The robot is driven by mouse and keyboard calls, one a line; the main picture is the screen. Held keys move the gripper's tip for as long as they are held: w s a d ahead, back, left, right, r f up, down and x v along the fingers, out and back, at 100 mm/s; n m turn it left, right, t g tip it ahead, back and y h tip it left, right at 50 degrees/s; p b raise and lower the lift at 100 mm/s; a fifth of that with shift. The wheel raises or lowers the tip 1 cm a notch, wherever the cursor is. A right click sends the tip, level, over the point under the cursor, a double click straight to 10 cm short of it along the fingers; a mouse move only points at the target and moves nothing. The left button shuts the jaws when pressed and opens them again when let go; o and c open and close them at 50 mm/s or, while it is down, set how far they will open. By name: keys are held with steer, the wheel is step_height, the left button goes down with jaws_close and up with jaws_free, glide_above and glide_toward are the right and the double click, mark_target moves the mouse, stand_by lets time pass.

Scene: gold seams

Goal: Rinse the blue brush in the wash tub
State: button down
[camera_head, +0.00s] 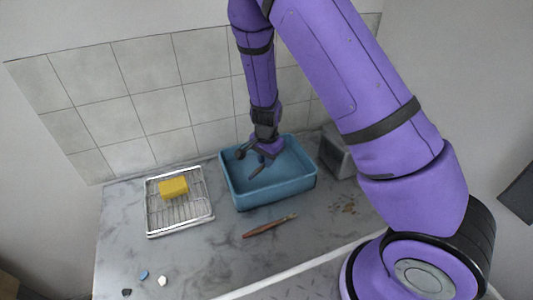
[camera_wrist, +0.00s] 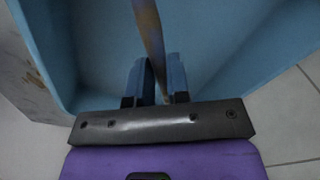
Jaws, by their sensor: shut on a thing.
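The wash tub (camera_head: 272,197) is a blue rectangular basin at the back of the counter. My gripper (camera_head: 262,158) reaches down into it from above. In the wrist view my gripper (camera_wrist: 158,75) is shut on a thin brownish stick (camera_wrist: 150,30), which looks like a brush handle, with blue tub walls (camera_wrist: 270,45) around it. The stick shows as a short brown piece (camera_head: 257,170) in the head view. Its bristle end and colour cannot be made out, nor whether it touches the tub floor. A second brush (camera_head: 268,226) with a red-brown handle lies on the counter before the tub.
A wire drying rack (camera_head: 183,216) with a yellow sponge (camera_head: 174,188) stands left of the tub. A grey box (camera_head: 338,158) is close on its right. Small blue, white and dark pieces (camera_head: 144,275) lie front left. Brown crumbs (camera_head: 348,208) lie right. A tiled wall is behind.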

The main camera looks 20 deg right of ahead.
steer(key=shift+f, duration=2.15)
stand_by(1.1)
steer(key=shift+r, duration=5.1)
steer(key=shift+r, duration=2)
